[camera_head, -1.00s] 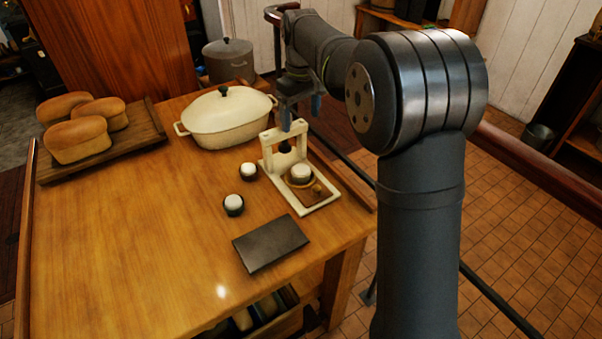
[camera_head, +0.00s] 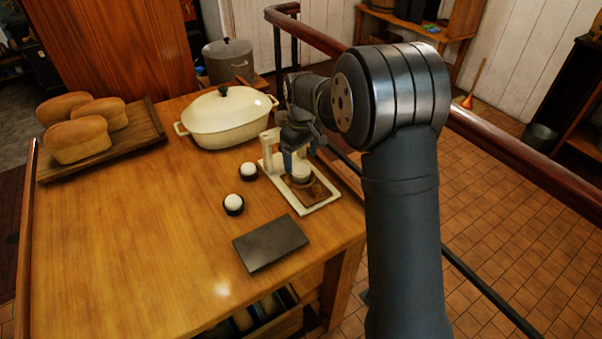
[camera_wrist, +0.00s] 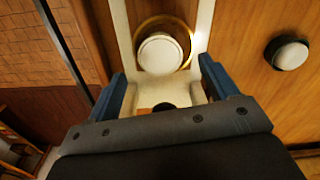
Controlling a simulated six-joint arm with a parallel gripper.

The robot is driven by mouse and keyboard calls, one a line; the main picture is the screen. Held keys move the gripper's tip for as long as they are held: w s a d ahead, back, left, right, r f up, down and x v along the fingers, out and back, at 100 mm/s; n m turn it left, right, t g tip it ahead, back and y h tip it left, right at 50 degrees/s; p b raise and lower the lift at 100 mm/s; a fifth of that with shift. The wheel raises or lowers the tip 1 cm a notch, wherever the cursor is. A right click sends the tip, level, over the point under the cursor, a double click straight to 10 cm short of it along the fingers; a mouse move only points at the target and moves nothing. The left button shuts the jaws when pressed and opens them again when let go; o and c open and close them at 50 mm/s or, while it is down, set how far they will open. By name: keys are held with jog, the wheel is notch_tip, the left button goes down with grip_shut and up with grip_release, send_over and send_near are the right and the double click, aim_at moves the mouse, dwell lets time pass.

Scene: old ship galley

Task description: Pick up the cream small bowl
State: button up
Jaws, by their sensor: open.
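The cream small bowl (camera_head: 302,176) sits in a brass-coloured ring (camera_wrist: 187,38) on a cream frame stand (camera_head: 322,207) on the wooden table. In the wrist view the bowl (camera_wrist: 160,54) is a pale round shape just beyond my fingertips, roughly centred between them. My gripper (camera_head: 296,163) is over the stand, close above the bowl. In the wrist view its two blue fingers (camera_wrist: 162,72) are apart with nothing between them. The arm and gripper hide part of the stand's upright and the bowl's far side.
Two white round pieces in dark holders, one nearer (camera_head: 233,204) and one farther (camera_head: 248,170), stand left of the stand. A dark slab (camera_head: 270,243) lies in front. A cream lidded casserole (camera_head: 226,120) is behind, and a bread board (camera_head: 150,128) at far left. The middle left table is clear.

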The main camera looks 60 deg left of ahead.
aim_at(301, 169)
jog(key=shift+f, duration=1.9)
jog(key=c, duration=1.1)
jog(key=shift+r, duration=0.15)
